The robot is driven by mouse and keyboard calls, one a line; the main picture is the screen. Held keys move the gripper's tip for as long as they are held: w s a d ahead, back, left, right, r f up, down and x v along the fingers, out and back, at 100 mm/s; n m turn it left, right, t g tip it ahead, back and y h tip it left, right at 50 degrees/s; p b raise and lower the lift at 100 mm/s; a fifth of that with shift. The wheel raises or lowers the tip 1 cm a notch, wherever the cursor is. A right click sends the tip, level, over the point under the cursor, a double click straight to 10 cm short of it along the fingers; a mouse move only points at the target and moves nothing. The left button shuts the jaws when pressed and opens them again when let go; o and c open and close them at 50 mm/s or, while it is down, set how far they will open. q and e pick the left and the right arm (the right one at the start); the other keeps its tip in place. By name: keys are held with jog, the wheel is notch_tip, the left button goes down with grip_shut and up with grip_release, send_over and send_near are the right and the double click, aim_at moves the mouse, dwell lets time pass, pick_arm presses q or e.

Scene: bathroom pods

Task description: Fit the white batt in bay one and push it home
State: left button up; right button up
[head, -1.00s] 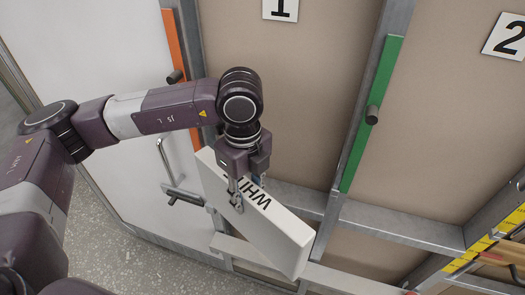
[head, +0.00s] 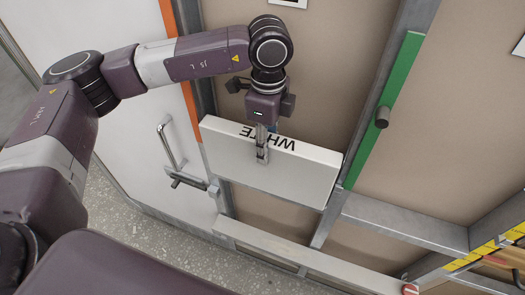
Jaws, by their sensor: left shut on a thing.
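The white batt (head: 285,178) is a thick white slab with "WHITE" on its top edge, upside down in the head view. My left gripper (head: 262,155) is shut on its upper long edge, near the middle. The batt lies across bay one (head: 310,65), between the orange-edged stud on the left and the stud with the green strip (head: 385,110) on the right. Its right end is close to the green-strip stud; I cannot tell whether they touch or how deep the batt sits. My right gripper is not in view.
A white door with a metal handle (head: 168,145) is at left. A dark peg (head: 382,117) sticks out from the green strip. A metal crossbar (head: 405,222) and a lower rail (head: 300,258) run below. A yellow tape-like strip (head: 485,252) is at lower right.

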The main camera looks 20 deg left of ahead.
pick_arm(q)
jog(key=shift+w+r, duration=0.1)
jog(key=shift+w, duration=1.2)
jog(key=shift+f+b, duration=1.05)
jog(key=shift+f, duration=0.35)
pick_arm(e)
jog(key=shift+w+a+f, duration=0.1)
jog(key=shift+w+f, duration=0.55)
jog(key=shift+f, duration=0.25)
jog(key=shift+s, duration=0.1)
pick_arm(q)
jog(key=o, duration=1.3)
jog(key=shift+o, duration=0.3)
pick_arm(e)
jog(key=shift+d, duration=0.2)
pick_arm(q)
jog(key=shift+r, duration=0.1)
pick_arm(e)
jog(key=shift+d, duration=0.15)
